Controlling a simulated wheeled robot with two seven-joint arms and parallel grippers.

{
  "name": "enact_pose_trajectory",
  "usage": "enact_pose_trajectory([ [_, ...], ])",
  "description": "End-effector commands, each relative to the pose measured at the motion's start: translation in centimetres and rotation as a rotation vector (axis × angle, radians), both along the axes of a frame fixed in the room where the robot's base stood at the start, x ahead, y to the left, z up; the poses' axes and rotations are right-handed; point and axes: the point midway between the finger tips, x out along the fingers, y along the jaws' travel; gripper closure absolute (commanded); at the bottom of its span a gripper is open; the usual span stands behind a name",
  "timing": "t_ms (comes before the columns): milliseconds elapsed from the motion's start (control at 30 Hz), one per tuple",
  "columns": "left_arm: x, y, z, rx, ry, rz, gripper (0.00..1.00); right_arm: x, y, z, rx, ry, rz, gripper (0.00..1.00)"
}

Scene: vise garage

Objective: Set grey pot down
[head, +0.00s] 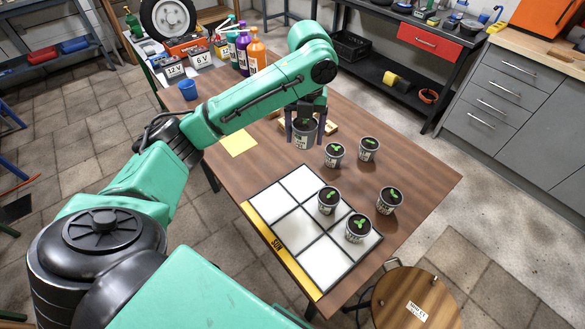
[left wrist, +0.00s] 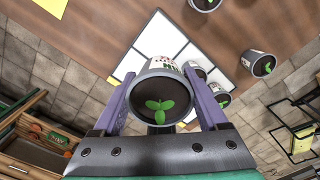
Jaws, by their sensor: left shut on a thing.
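My left gripper (head: 304,130) is shut on a grey pot with a dark top and a white label; in the left wrist view the held grey pot (left wrist: 163,98) sits between the two fingers, a green seedling in its soil. It looks raised above the wooden table (head: 420,185), beyond the white grid mat (head: 322,262) with its yellow edge strip; the exact height is hard to tell. Two similar pots stand on the mat, a middle one (head: 328,201) and a near right one (head: 358,229). My right gripper is not in view.
Three more pots stand off the mat: a left one (head: 334,155), a far one (head: 369,149) and a right one (head: 389,200). A yellow sheet (head: 239,139) lies left of the gripper. Bottles (head: 257,52) stand at the back. The mat's left squares are clear.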

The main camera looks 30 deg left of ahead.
Motion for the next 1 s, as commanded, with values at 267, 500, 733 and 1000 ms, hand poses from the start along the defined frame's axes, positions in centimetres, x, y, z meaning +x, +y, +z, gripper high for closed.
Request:
enact_pose_trajectory([
  [267,-0.1,0.1,-9.3,0.001,0.006,0.002,0.86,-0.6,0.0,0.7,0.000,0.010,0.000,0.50],
  [500,-0.1,0.0,-13.9,0.001,0.004,0.001,0.86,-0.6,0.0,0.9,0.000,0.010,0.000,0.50],
  [733,0.0,0.1,-17.1,0.001,0.000,0.001,0.86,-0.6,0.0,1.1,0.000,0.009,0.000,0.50],
  [1000,0.0,0.1,-17.4,0.001,0.000,0.001,0.86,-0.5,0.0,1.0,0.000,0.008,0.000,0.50],
])
